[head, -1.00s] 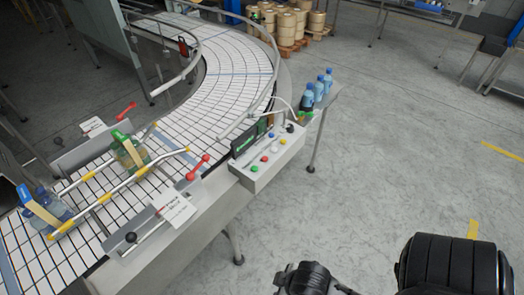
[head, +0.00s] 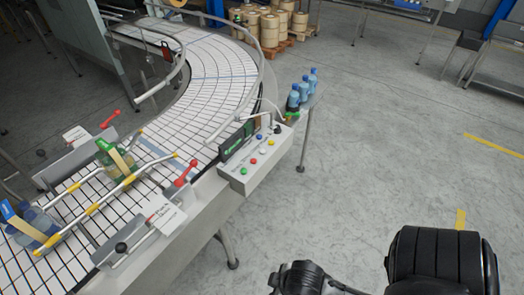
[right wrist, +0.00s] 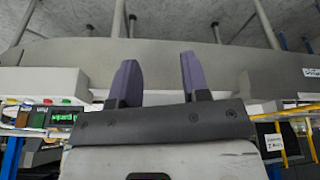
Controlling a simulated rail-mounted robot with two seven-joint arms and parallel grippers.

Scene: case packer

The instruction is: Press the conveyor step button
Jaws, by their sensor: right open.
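The control box (head: 257,176) sits on the conveyor's near side in the head view. Its sloped top carries a green button (head: 243,171), a red one (head: 253,161), a yellow one (head: 257,151), a white one (head: 270,141) and other controls. Their labels are too small to read, so I cannot tell which is the step button. A dark display (head: 237,141) stands behind them. In the right wrist view, my right gripper (right wrist: 158,75) is open and empty, and a green-lit display (right wrist: 63,117) shows at left, apart from the fingers. My left gripper is out of view.
The curved conveyor (head: 207,85) carries bottle packs between guide rails (head: 125,187) with red-handled clamps. Blue-capped bottles (head: 303,90) stand on a small shelf beyond the box. Open grey floor (head: 370,170) lies to the right. Rolls on pallets (head: 270,28) stand at the back.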

